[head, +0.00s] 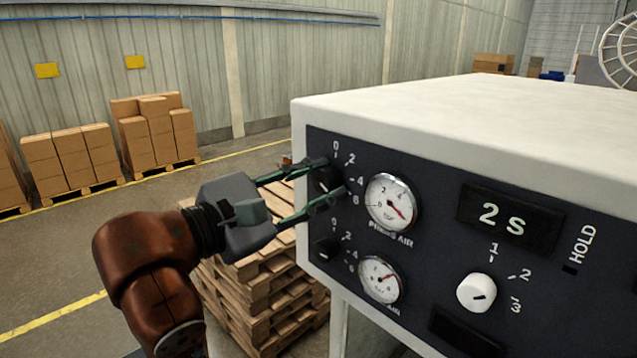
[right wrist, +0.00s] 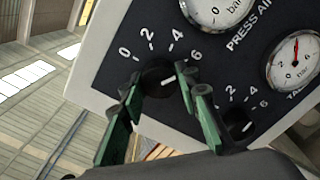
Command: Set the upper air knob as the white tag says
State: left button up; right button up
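The upper air knob (head: 324,181) is a small dark knob at the panel's upper left, with marks 0, 2, 4 and 6. In the right wrist view the knob (right wrist: 157,78) has a white pointer line that points close to the 6. My right gripper (head: 329,180) reaches it with green-sided fingers spread, one on either side. The right wrist view shows the fingertips (right wrist: 158,82) apart; whether they touch the knob I cannot tell. The press air gauge (head: 391,202) is right of the knob. No white tag shows. My left gripper is out of view.
A lower knob (head: 325,250) and lower gauge (head: 380,279) sit just below. A white dial (head: 476,293) and a display reading 2S (head: 510,217) are farther right.

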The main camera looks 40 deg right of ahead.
jog(key=o, duration=0.4)
jog(key=shift+o, duration=0.2)
jog(key=s+a, duration=0.1)
jog(key=a, duration=1.1)
jog(key=shift+d, duration=0.1)
jog(key=d, duration=0.8)
jog(key=w+d, duration=0.1)
jog(key=d, duration=0.3)
jog(key=shift+a, duration=0.15)
